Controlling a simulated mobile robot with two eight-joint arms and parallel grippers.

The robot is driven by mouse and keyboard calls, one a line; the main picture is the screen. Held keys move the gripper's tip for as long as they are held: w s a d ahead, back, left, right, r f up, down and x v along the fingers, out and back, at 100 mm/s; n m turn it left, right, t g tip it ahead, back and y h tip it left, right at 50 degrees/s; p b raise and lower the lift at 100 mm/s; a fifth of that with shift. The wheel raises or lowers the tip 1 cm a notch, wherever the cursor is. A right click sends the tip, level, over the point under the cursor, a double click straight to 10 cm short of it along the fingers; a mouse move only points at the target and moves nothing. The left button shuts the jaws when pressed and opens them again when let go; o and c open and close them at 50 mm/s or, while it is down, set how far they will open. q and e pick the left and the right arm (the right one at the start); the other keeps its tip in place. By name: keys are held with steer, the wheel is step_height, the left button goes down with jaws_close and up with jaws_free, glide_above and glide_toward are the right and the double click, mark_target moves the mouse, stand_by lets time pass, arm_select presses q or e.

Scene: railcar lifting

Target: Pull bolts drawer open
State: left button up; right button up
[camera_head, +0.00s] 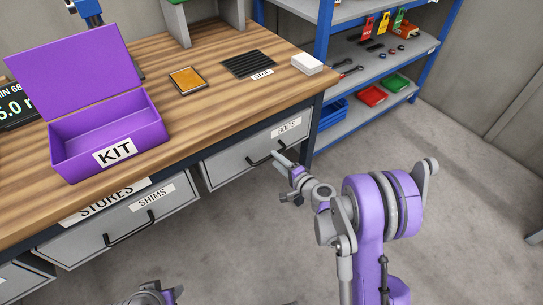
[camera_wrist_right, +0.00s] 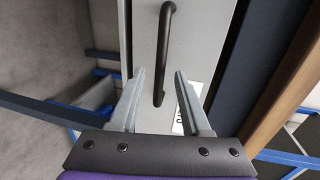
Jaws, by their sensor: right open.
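The bolts drawer (camera_head: 225,166) is a grey drawer under the workbench's right end, with a BOLTS label (camera_head: 286,128) and a dark bar handle (camera_head: 259,161). It looks shut. My right gripper (camera_head: 280,157) is at the drawer front by the handle's right end. In the right wrist view, my right gripper (camera_wrist_right: 159,74) is open. Its two fingers lie on either side of the black handle (camera_wrist_right: 167,45), whose near end shows between them. I cannot tell whether either finger touches it. My left gripper cannot be made out.
The shims drawer (camera_head: 165,215) is to the left. On the workbench (camera_head: 205,105) are an open purple KIT box (camera_head: 75,165), an orange tray (camera_head: 187,80), a black mat (camera_head: 247,64) and a white block (camera_head: 307,63).

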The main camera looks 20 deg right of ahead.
steer(key=shift+x, duration=1.95)
jaws_close()
